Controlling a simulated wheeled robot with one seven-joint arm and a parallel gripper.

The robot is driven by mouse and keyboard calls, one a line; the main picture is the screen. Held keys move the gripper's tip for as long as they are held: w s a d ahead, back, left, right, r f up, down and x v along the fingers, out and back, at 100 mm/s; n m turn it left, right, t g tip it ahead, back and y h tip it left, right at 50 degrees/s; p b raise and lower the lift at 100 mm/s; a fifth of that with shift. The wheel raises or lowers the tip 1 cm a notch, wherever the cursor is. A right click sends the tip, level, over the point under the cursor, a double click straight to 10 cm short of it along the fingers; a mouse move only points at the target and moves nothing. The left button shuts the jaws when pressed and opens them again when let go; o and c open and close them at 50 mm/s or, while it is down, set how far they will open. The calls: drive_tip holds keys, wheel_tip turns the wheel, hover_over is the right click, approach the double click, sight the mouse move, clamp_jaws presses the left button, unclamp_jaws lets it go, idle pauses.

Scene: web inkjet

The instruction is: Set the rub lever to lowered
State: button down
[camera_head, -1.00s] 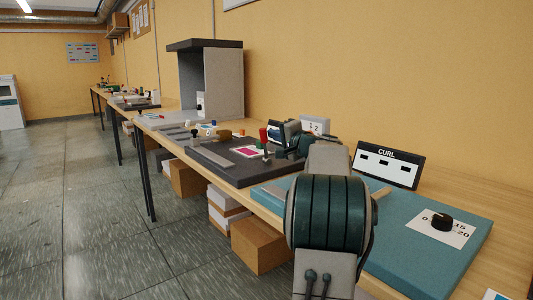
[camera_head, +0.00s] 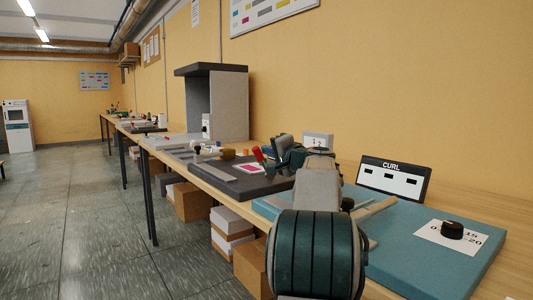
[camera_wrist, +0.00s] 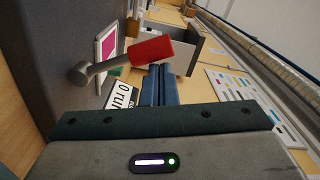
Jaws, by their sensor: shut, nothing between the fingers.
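The rub lever has a red handle (camera_head: 258,155) and stands on the dark grey panel (camera_head: 225,184) on the bench. It leans to the left in the head view. In the wrist view its red grip (camera_wrist: 138,50) sits on a grey stalk (camera_wrist: 92,70) rising from a round pivot on the panel. A label ending in what looks like "rub" (camera_wrist: 122,96) is partly hidden behind my gripper. My gripper (camera_wrist: 160,70) is shut and empty, its blue fingers just beside the red grip. I cannot tell whether they touch it. In the head view my gripper (camera_head: 283,146) is partly hidden by my arm.
A teal panel (camera_head: 405,255) with a black knob (camera_head: 452,230) and a "CURL" display (camera_head: 394,179) lies to the right. A grey booth (camera_head: 228,105) stands farther along the bench. Boxes sit below the bench. The floor on the left is clear.

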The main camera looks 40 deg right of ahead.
drive_tip(key=shift+a, duration=0.1)
drive_tip(key=s+d+r+p, duration=0.5)
drive_tip(key=s+r+p, duration=0.1)
drive_tip(key=s+r, duration=0.4)
drive_tip(key=shift+s+r, duration=0.35)
drive_tip(key=shift+r, duration=0.15)
idle(0.3)
